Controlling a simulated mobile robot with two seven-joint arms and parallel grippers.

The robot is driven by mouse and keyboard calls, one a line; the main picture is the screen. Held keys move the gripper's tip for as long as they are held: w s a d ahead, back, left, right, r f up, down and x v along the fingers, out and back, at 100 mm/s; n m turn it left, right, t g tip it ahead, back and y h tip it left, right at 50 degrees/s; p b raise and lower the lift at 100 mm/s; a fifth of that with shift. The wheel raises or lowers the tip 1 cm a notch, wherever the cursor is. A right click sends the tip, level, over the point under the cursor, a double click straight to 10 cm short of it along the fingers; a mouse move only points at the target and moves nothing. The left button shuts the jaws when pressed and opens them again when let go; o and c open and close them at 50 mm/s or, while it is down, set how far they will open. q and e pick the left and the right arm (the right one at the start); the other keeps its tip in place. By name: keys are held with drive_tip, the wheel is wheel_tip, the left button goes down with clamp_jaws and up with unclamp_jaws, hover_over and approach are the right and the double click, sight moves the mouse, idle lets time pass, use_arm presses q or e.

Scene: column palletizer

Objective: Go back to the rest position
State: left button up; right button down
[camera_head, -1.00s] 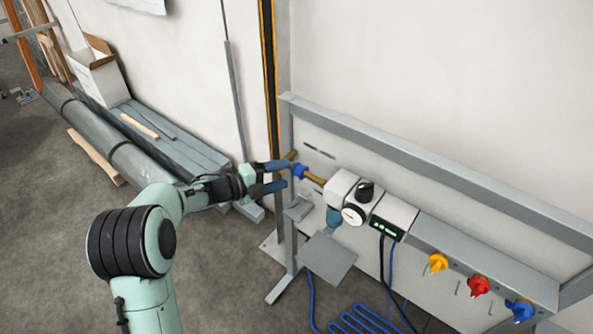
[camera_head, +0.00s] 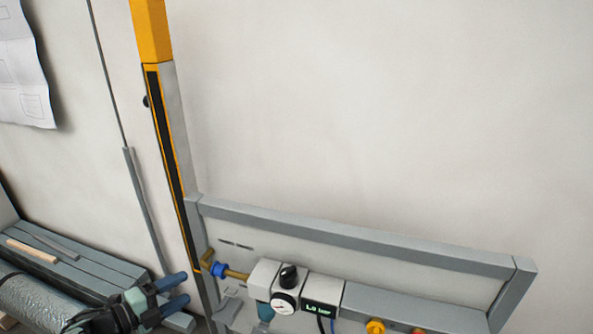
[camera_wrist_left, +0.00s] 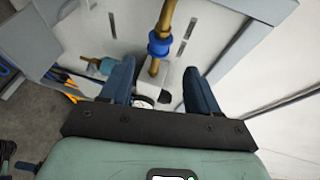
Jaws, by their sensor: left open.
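My left gripper (camera_head: 182,288) is at the lower left of the head view. Its two blue fingers are apart, with nothing between them. It is left of and a little below the brass pipe end with the blue fitting (camera_head: 220,270), with a gap in the picture. In the left wrist view the open fingers (camera_wrist_left: 159,66) point toward the panel, and the blue fitting (camera_wrist_left: 158,44) shows beyond and between them. Most of my left arm is out of the head view. My right gripper is not in view.
The grey panel frame (camera_head: 350,238) carries a white regulator with a gauge (camera_head: 284,303), a black knob (camera_head: 289,276) and a lit display (camera_head: 322,309). A yellow and black post (camera_head: 172,170) stands behind. Grey beams (camera_head: 90,270) lie at left.

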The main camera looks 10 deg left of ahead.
use_arm(q)
drive_tip(key=w+d+f+n+g+y+p, duration=0.15)
drive_tip(key=d+f+n+y+p, duration=0.3)
drive_tip(key=f+n, duration=0.8)
drive_tip(key=s+d+f+n+g+p, duration=0.1)
drive_tip(key=s+d+f+n+g, duration=0.15)
drive_tip(key=f, duration=0.35)
drive_tip(key=s+d+f+n+g+p, duration=0.1)
drive_tip(key=s+d+f+n, duration=0.1)
drive_tip(key=d+f, duration=0.3)
drive_tip(key=s+d+f+n+g+p, duration=0.1)
drive_tip(key=s+d+f+n+g, duration=0.1)
drive_tip(key=s+d, duration=0.3)
drive_tip(key=s+d+f+n+g+p, duration=0.2)
drive_tip(key=s+d+f+n+g, duration=0.1)
drive_tip(key=s, duration=0.8)
drive_tip(key=s+d+f+n+g+p, duration=0.1)
drive_tip(key=s+d+f+n+g, duration=0.1)
drive_tip(key=s+d+n+g, duration=0.2)
drive_tip(key=s+d+g+h, duration=0.1)
drive_tip(key=s+d, duration=0.2)
drive_tip(key=s, duration=0.1)
drive_tip(key=shift+s+f+n+p, duration=0.2)
drive_tip(key=shift+f+n+p, duration=0.1)
drive_tip(key=shift+f, duration=0.1)
drive_tip(key=shift+a, duration=0.1)
